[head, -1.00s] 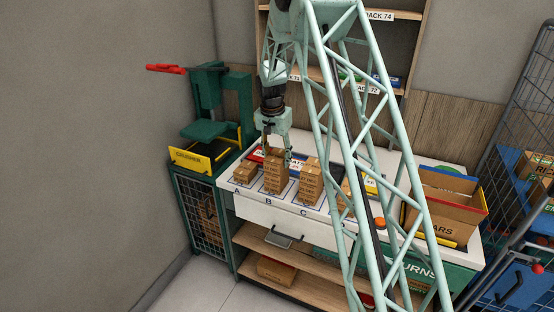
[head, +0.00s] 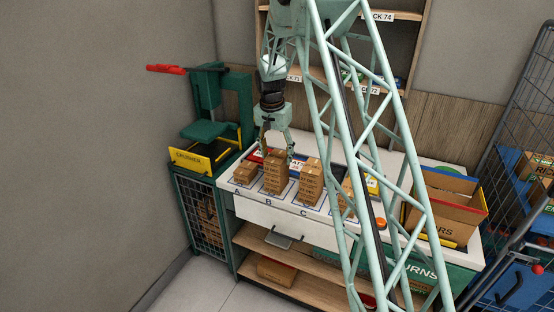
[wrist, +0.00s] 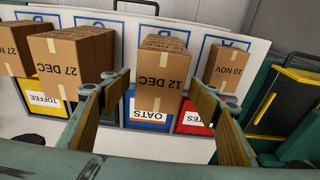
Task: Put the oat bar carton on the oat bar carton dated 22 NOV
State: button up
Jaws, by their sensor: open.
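My gripper (head: 276,150) is open just above the stack at B (head: 275,177) in the head view. In the wrist view its fingers (wrist: 160,82) stand apart on either side of the brown carton marked 12 DEC (wrist: 161,78), the top one of that stack. A carton marked 27 DEC (wrist: 70,65) tops the stack at C (head: 311,184). One marked 27 NOV (wrist: 15,50) is at the left edge of the wrist view, and one marked 10 NOV (wrist: 229,68) stands at A (head: 246,172). I cannot read 22 NOV on any carton.
Bins marked TOFFEE (wrist: 50,95), OATS (wrist: 150,115) and one red bin (wrist: 193,118) stand behind the stacks. The green crusher (head: 208,135) is left of the counter. An open carton box (head: 444,208) stands right. My lattice arm hides part of the counter.

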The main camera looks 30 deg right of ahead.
aim_at(275, 158)
jog(key=r, duration=0.6)
jog(key=a+r, duration=0.1)
jog(key=r, duration=0.1)
jog(key=shift+s+r, duration=0.4)
jog(key=shift+a+r, duration=0.1)
jog(key=shift+r, duration=0.45)
jog(key=shift+s, duration=0.1)
